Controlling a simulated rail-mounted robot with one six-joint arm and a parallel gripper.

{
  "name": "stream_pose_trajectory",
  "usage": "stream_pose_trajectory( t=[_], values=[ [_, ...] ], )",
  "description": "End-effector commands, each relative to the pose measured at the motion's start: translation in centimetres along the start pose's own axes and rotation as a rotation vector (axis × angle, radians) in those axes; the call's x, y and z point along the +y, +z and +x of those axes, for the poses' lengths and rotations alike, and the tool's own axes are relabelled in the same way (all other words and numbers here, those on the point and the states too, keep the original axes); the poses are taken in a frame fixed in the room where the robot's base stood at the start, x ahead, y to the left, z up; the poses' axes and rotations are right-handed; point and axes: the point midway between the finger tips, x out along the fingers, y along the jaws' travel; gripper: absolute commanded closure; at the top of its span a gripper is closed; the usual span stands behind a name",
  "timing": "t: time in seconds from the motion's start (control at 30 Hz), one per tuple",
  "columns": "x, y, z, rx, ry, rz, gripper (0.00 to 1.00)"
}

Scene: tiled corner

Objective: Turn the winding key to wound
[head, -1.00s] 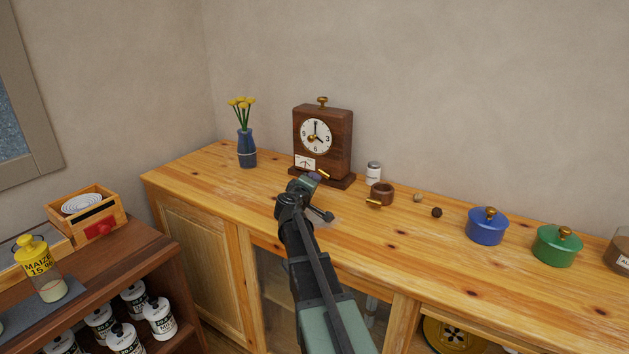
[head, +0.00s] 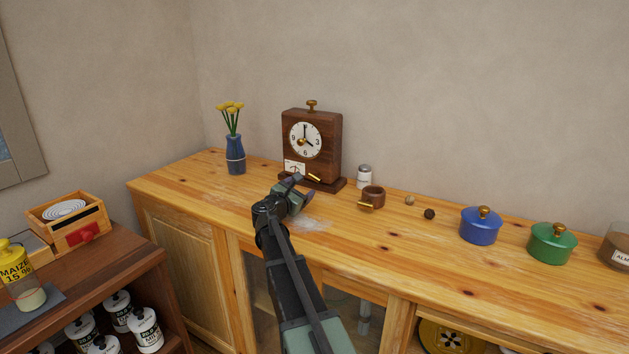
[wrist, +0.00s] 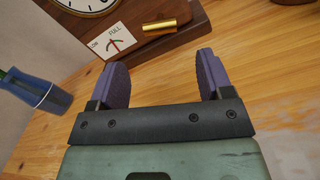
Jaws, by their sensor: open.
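A brown wooden clock (head: 311,147) with a white dial stands upright on the counter by the wall. A short brass bar (head: 314,176), which looks like the winding key, sticks out low on its front, right of a small white gauge card (head: 294,168). In the wrist view the bar (wrist: 160,26) lies roughly level, tilted slightly up to the right. The card (wrist: 113,42) reads FULL at its top, with a needle over a coloured arc. My gripper (wrist: 163,75) is open and empty, its two purple-grey fingers pointing at the clock's base, short of the bar and apart from it.
A brass knob (head: 312,105) tops the clock. A blue vase (head: 235,155) of yellow flowers stands left. A white-lidded jar (head: 365,176) and a brown wooden cup (head: 373,197) stand right. Blue (head: 480,226) and green pots (head: 551,243) are farther right. The counter before the clock is mostly clear.

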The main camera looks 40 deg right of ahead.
Motion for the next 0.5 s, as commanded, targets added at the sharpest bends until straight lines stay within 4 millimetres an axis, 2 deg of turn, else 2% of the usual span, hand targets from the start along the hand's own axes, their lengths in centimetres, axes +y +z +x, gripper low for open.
stream_pose_trajectory(
  t=[0.3,0.5],
  values=[
    [0.1,-0.1,7.4,0.001,-0.001,0.003,0.27],
    [0.1,-0.1,9.6,0.002,0.001,0.003,0.27]
  ],
)
